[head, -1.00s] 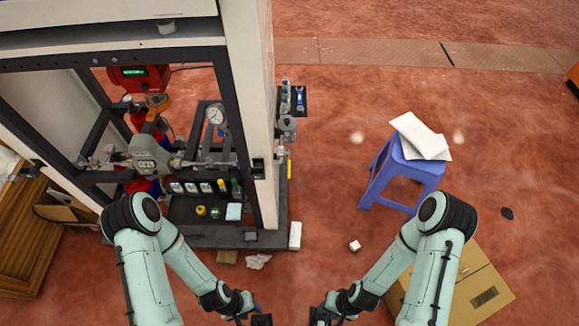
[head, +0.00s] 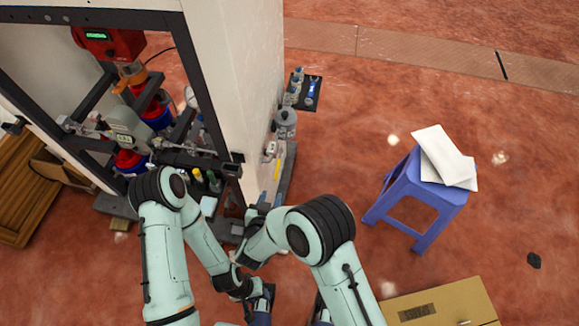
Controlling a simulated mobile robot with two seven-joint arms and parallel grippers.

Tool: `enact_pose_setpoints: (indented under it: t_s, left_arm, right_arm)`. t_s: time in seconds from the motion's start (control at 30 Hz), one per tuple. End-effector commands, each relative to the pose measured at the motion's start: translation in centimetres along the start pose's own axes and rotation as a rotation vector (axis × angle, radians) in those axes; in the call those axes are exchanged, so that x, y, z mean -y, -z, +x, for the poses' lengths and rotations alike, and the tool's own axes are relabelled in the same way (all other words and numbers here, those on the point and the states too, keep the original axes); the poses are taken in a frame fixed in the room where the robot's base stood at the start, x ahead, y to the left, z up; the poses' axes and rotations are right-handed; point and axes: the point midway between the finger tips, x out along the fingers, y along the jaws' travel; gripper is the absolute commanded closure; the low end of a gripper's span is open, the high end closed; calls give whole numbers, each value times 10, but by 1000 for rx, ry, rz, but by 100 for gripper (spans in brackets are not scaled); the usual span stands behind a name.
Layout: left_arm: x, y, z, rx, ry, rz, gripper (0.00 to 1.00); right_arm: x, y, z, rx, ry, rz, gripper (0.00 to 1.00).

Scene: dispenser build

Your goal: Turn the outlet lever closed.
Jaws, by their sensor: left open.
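The dispenser frame (head: 62,18) stands at upper left, with a red unit with a green display (head: 108,42) at its top. Below it is an orange part (head: 130,75), and a grey meter (head: 130,125) sits on a horizontal pipe. I cannot make out which small part is the outlet lever. My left gripper (head: 262,300) is low in the middle, open, apart from the dispenser. My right gripper (head: 256,212) is above it, near the cabinet's lower front corner; its fingers are small and partly hidden by my arm, and I cannot tell if it touches anything.
A white cabinet wall (head: 225,70) bounds the dispenser on the right, with a small black shelf of bottles (head: 304,92) on its far side. A blue stool (head: 410,195) with white sheets (head: 445,157) and a cardboard box (head: 440,303) stand right. Open floor lies between.

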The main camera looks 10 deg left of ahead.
Motion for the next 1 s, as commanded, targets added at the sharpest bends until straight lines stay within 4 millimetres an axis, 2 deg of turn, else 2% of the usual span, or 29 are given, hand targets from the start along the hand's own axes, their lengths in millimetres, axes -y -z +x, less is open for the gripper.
enact_pose_setpoints:
  t_s: [0.03, 0.13, 0.27, 0.7, 0.83, 1.0]
  left_arm:
    - [1, 0, 3, 0, 0, -1, 57]
    - [1, 0, 4, -1, 0, -1, 57]
    - [1, 1, 4, -2, 0, -1, 57]
    - [2, 4, 10, -11, -2, 0, 57]
    - [2, 5, 12, -14, -3, 1, 57]
    - [2, 6, 13, -16, -4, 1, 57]
  right_arm:
    - [8, 3, -4, -22, 1, -1, 62]
    - [14, 8, -7, -44, -7, -3, 62]
    - [13, 10, 3, -48, -12, -2, 62]
    - [12, 12, 91, -47, -11, -1, 62]
    - [13, 13, 110, -46, -9, -1, 62]
    - [12, 14, 123, -45, -8, -2, 62]
